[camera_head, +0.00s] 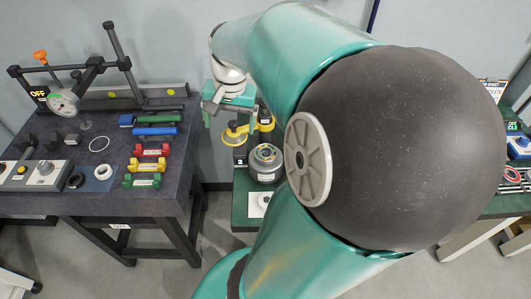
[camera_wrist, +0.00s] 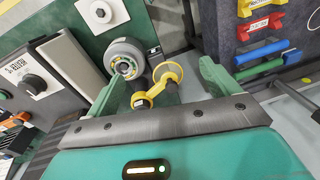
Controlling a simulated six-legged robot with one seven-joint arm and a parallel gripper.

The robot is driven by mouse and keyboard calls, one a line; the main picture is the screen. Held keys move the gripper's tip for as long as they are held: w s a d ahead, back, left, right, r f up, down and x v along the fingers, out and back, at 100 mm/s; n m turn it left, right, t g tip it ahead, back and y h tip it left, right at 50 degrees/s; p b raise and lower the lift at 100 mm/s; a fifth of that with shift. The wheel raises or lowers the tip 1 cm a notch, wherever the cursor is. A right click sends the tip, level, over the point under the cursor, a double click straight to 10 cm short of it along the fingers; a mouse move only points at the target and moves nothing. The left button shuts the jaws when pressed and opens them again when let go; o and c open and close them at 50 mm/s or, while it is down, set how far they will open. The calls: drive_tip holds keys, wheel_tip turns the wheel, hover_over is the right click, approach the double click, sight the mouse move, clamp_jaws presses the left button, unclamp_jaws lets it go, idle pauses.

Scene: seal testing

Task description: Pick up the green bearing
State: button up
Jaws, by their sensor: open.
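My gripper (camera_wrist: 160,88) is open, its two green fingers apart with nothing clasped between them. In the head view my gripper (camera_head: 228,108) hangs over the gap between the dark left table and a narrow green stand. No part is plainly marked as the green bearing. A green U-shaped block with a label (camera_head: 142,181) lies on the left table, in front of a yellow block (camera_head: 148,165) and a red block (camera_head: 152,150).
A yellow part with round ends (camera_wrist: 165,74) appears between the fingers in the wrist view, beyond them. Blue and green rods (camera_head: 157,124) lie on the left table (camera_head: 60,204), with a gauge stand (camera_head: 62,102) behind. My arm hides much of the right side.

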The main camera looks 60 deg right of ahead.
drive_tip(key=s+d+f+m+g, duration=0.1)
drive_tip(key=s+d+m, duration=0.3)
drive_tip(key=s+d, duration=0.25)
hover_over(265, 154)
drive_tip(key=f, duration=0.7)
drive_tip(key=shift+s+a+f, duration=0.1)
drive_tip(key=shift+s+f, duration=0.15)
drive_tip(key=shift+f, duration=0.1)
drive_tip(key=shift+w+f, duration=0.15)
drive_tip(key=shift+f, duration=2.95)
drive_tip(key=c, duration=1.4)
drive_tip(key=shift+o, duration=0.2)
drive_tip(key=shift+r, duration=0.1)
